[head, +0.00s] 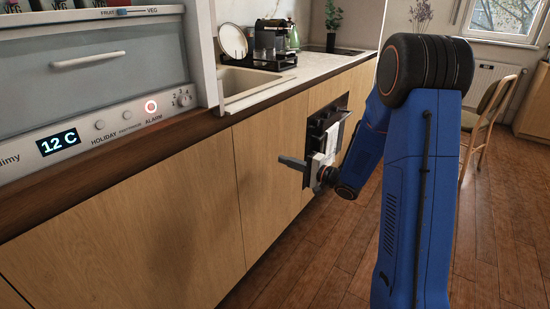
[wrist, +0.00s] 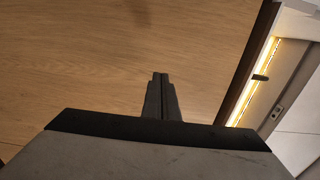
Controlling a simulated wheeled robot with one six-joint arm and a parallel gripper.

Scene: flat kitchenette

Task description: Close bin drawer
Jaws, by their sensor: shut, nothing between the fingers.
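The wooden cabinet fronts (head: 125,225) run along the left side of the head view and look flush. I cannot tell which front is the bin drawer, and no open drawer shows. My gripper (head: 284,160) is in front of the wooden fronts, near the oven, with its fingers pointing left. In the wrist view my gripper (wrist: 160,76) is shut and empty, facing a plain wood panel (wrist: 90,50). I cannot tell whether the fingertips touch the panel.
A dark oven (head: 322,122) with a white towel lies behind my gripper. The fridge (head: 90,75) with a 12 C display stands at the left. A chair (head: 488,115) stands right, on wooden floor.

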